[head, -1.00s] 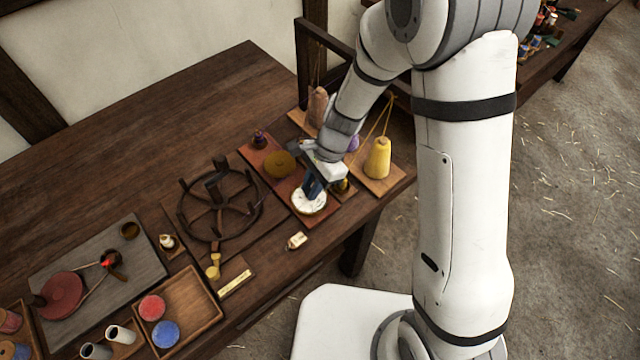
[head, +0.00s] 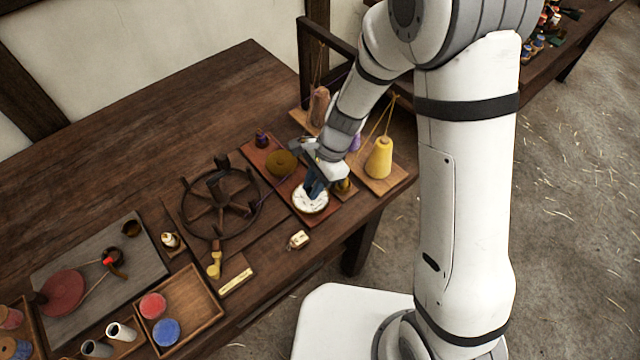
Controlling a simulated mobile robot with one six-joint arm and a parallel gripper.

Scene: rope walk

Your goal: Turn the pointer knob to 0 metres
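A round white dial (head: 308,203) lies on a reddish-brown board (head: 262,150) near the table's front right edge. My gripper (head: 314,190) points down at the dial, with its dark fingers at the dial's face. The pointer knob is hidden behind the fingers, and the dial's marks are too small to read. I cannot tell whether the fingers are closed on the knob. A round olive-brown disc (head: 282,163) and a small dark purple knob (head: 261,138) are on the same board, behind the dial.
A spoked wheel (head: 221,206) stands left of the dial. A yellow cone (head: 379,158) with cords stands to the right, close to my arm. A small cream tag (head: 299,240) lies in front. The table's back left (head: 150,140) is clear.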

